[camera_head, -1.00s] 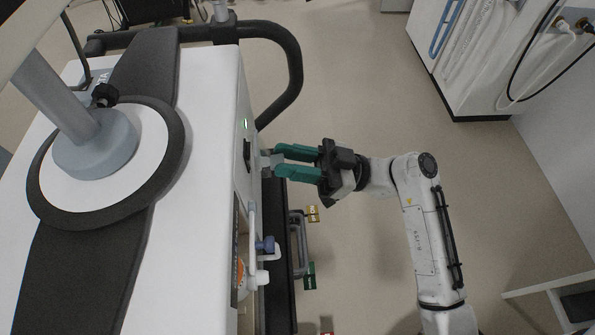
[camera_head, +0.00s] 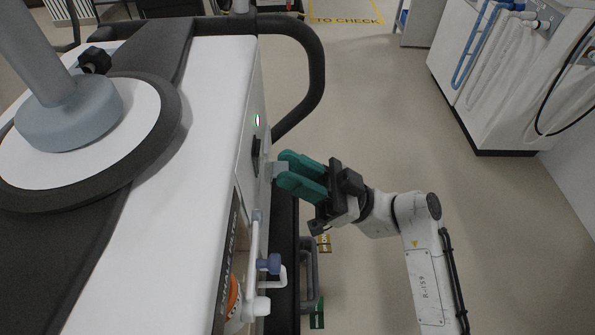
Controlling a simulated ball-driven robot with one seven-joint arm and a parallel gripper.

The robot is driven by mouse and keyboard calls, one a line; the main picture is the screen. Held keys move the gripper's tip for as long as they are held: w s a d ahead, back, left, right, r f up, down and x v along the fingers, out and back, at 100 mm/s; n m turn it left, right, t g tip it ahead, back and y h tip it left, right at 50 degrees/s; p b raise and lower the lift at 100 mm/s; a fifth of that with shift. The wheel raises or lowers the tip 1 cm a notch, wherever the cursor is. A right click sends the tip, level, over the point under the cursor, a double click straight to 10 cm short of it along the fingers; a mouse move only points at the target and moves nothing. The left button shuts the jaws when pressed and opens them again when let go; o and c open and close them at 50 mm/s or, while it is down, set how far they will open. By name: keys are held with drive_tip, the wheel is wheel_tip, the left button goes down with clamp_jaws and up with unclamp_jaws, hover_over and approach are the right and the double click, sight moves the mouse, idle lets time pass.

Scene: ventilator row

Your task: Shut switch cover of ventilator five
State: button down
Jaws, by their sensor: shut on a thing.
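The ventilator (camera_head: 205,110) is a white cabinet filling the left of the view. A black switch (camera_head: 256,152) and a lit green lamp (camera_head: 257,120) sit on its right side face. The switch cover (camera_head: 279,167) is a small pale grey flap standing out from that face beside the switch. My gripper (camera_head: 284,170) has green fingers and is shut on the outer part of the cover. The fingertips hide part of it. I cannot read a ventilator number.
Below the switch are a pale tube fitting with a blue knob (camera_head: 270,264) and a dark ledge (camera_head: 284,285). A black handle rail (camera_head: 318,75) curves out behind. Another white unit (camera_head: 495,80) with hoses stands right. The floor between is clear.

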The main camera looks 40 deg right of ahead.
drive_tip(key=shift+f, duration=0.1)
drive_tip(key=c, duration=0.8)
unclamp_jaws()
drive_tip(key=shift+c, duration=0.2)
drive_tip(key=v, duration=1)
drive_tip(key=shift+s+d+f+b, duration=0.2)
drive_tip(key=shift+b, duration=0.2)
